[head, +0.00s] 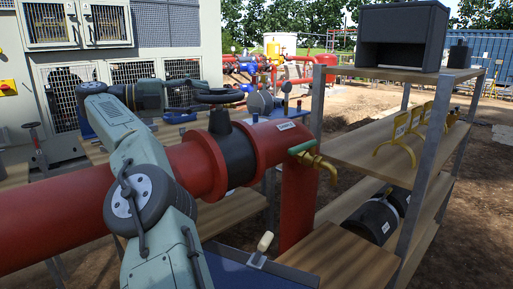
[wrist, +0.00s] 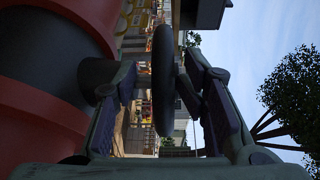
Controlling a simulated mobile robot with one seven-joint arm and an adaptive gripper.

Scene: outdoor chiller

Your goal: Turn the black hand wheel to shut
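The black hand wheel (head: 220,98) sits on top of the black valve body (head: 236,152) in the thick red pipe (head: 80,212). My gripper (head: 192,91) is at the wheel's left side in the head view. In the wrist view the wheel (wrist: 163,80) shows edge-on as a dark upright band between the two fingers of my gripper (wrist: 154,85). The fingers are apart, one on each side of the rim. A gap shows between the left finger and the rim; the right fingertip is close to it, and contact is unclear. The wheel's hub is hidden in the wrist view.
A brass tap with a green handle (head: 312,152) juts from the red pipe's right end. A wooden shelf rack (head: 372,148) with a black box (head: 402,36) stands on the right. A blue wheel (head: 180,117) lies behind the pipe. A white-knobbed lever (head: 264,242) is in front.

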